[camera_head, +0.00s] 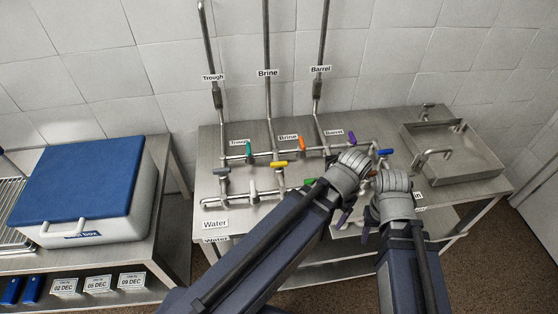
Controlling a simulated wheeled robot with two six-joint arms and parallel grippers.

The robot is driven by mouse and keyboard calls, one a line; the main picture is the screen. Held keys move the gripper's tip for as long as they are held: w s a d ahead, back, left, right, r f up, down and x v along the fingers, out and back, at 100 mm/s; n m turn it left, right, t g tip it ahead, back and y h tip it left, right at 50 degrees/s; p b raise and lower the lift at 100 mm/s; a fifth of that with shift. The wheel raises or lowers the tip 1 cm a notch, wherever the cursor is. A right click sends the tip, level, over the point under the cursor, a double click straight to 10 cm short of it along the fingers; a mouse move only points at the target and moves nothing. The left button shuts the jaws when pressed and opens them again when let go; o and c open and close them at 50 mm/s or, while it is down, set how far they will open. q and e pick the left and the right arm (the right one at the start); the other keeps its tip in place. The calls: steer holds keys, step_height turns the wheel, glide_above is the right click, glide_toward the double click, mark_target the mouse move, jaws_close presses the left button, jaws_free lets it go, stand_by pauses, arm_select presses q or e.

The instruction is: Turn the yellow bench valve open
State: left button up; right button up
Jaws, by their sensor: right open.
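The yellow valve handle (278,164) sits on the pipework of the steel bench, left of the middle, and lies crosswise on its short pipe. My right gripper (357,215) is open over the front right of the pipework, partly hidden by the arms, and well to the right of the yellow handle. My left arm reaches in from the lower left. Its wrist (348,170) is beside my right wrist, right of the yellow handle, and its fingers are not clearly visible. Neither gripper touches the yellow handle.
Other handles are teal (249,150), orange (302,143), purple (352,138) and blue (385,152). Upright pipes rise at the wall. A steel tray (462,160) stands on the right. A blue-lidded box (82,178) stands on the left bench.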

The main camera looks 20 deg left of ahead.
arm_select(q)
steer(key=w+a+r+m, duration=0.1)
steer(key=w+a, duration=0.2)
steer(key=w+a+r+m+p, duration=0.1)
steer(key=w+a, duration=0.2)
steer(key=a, duration=0.1)
steer(key=w+a+m+p, duration=0.1)
steer(key=w+a, duration=0.2)
steer(key=w, duration=0.1)
steer(key=shift+a+r+h, duration=0.15)
steer(key=shift+r+h, duration=0.15)
steer(key=shift+r, duration=0.1)
steer(key=c, duration=0.4)
steer(key=r+m+p, duration=0.2)
steer(key=m, duration=0.2)
glide_above(279, 162)
steer(key=shift+f+h, duration=0.2)
steer(key=shift+h, duration=0.1)
step_height(279, 162, down, 8)
steer(key=b, duration=0.8)
steer(key=shift+r, duration=0.1)
steer(key=shift+c, duration=0.3)
jaws_close()
